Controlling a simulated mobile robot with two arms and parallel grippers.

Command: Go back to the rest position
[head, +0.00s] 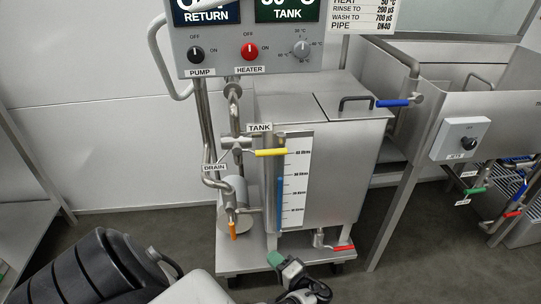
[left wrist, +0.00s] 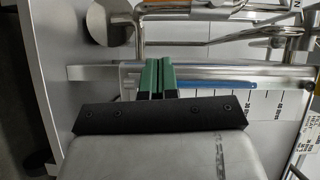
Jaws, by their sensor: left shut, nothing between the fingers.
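My left gripper (head: 284,264) is low in the head view, in front of the lower part of the steel tank (head: 345,170). In the left wrist view its green-tipped fingers (left wrist: 156,75) are together and hold nothing. The tank's level gauge (head: 296,180), with a blue column, stands just above and behind the gripper. The wrist view shows the blue gauge column (left wrist: 217,84) beside the fingers, with pipes beyond them. Whether the fingers touch anything there I cannot tell. My right gripper is not in view.
The control panel (head: 248,50) has a black pump knob and a red heater knob. Valve handles are yellow (head: 271,152), orange (head: 233,230), red (head: 343,248) and blue (head: 392,103). A sink unit (head: 470,110) stands at right. Open grey floor (head: 410,275) lies at lower right.

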